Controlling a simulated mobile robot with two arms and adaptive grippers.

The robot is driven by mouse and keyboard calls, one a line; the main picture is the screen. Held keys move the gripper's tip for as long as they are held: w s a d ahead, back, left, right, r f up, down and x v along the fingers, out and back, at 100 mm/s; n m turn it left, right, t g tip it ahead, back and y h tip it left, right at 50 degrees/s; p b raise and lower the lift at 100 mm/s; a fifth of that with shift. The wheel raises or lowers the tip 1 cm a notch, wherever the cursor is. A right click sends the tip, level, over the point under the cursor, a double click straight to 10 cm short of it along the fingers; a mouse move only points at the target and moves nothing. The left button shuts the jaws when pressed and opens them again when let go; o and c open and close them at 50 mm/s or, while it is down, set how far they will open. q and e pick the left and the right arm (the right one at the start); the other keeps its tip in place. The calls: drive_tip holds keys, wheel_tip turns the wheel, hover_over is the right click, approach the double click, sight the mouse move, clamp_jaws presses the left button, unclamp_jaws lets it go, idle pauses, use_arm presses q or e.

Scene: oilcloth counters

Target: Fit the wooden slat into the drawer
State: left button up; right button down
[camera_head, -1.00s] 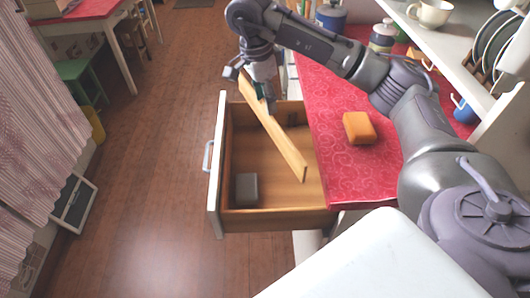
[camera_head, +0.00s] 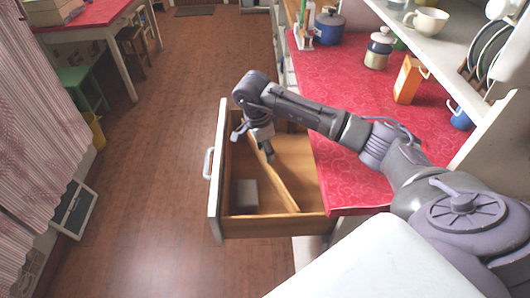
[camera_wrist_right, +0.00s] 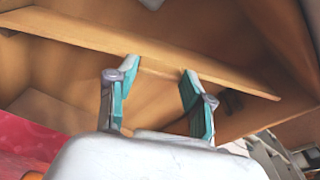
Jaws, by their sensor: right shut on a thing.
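The wooden slat (camera_head: 283,190) is a long, light-brown strip, lying slantwise inside the open drawer (camera_head: 275,227) in the head view. Its near end is by the drawer's near wall; its far part is partly hidden by my gripper. My right gripper (camera_head: 265,152) reaches down into the drawer and is shut on the slat. In the right wrist view the slat (camera_wrist_right: 80,42) runs across the picture, at the tips of the gripper's fingers (camera_wrist_right: 158,75). I cannot tell whether the slat touches the drawer's floor. My left gripper is not in view.
A small grey block (camera_head: 245,194) lies in the drawer's near left corner. The red counter (camera_head: 350,185) to the right holds an orange box (camera_head: 408,80), a lidded canister (camera_head: 379,48) and a blue pot (camera_head: 330,26). The wooden floor (camera_head: 150,170) left of the drawer is clear.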

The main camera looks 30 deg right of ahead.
wheel_tip(320, 180, down, 2)
drive_tip(key=shift+f, duration=0.3)
drive_tip(key=shift+c, duration=2.3)
unclamp_jaws()
drive_tip(key=shift+r, duration=0.1)
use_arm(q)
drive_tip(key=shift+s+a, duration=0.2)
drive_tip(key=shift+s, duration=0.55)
use_arm(e)
drive_tip(key=shift+r, duration=0.15)
use_arm(q)
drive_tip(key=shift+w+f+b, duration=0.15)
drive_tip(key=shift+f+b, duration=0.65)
drive_tip(key=shift+b, duration=0.05)
use_arm(e)
wheel_tip(320, 180, up, 12)
drive_tip(key=a, duration=0.1)
drive_tip(key=shift+w+a, duration=0.15)
drive_tip(key=shift+a, duration=0.25)
